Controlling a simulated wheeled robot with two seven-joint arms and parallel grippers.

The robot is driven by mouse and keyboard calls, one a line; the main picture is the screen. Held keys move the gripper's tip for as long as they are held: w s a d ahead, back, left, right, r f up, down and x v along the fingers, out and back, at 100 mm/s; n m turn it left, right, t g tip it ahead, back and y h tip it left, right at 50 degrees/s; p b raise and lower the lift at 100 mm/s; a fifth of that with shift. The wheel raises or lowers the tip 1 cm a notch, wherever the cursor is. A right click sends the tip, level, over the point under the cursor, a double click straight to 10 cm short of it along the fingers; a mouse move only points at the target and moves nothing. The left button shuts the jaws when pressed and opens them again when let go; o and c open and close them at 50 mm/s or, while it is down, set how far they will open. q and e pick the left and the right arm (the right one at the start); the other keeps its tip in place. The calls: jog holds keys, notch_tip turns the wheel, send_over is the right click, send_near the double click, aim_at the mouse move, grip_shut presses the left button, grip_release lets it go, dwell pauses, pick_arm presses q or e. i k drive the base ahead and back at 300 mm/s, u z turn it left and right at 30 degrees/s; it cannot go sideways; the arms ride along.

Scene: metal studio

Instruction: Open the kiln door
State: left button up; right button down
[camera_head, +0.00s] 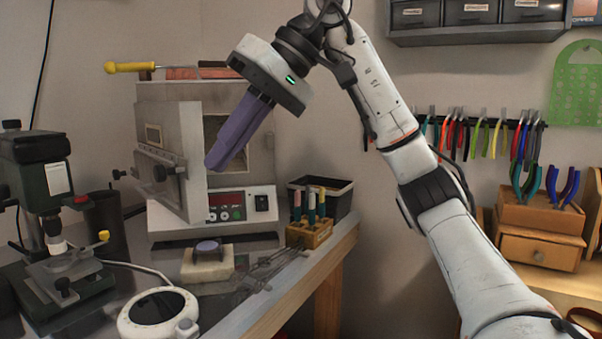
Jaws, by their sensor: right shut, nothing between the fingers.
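The grey kiln (270,167) stands on the bench at the back left. Its door (173,178) is on the left side of the front and stands open, swung outward toward the left. Part of the kiln's opening shows to the right of the door, behind my fingers. My right gripper (215,162) has purple fingers that are shut and empty. They point down and left, in front of the opening and close to the door's right edge. I cannot tell whether they touch the door. My left gripper is not in view.
A drill press (38,165) and a round white device (158,312) stand at the left of the bench. A wooden tool holder (308,234) and a black bin (335,199) are right of the kiln. A yellow-handled tool (130,67) lies on the kiln's top.

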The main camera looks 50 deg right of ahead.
aim_at(172, 130)
jog(key=z, duration=2.05)
jog(key=i, duration=0.55)
jog(key=u, duration=2)
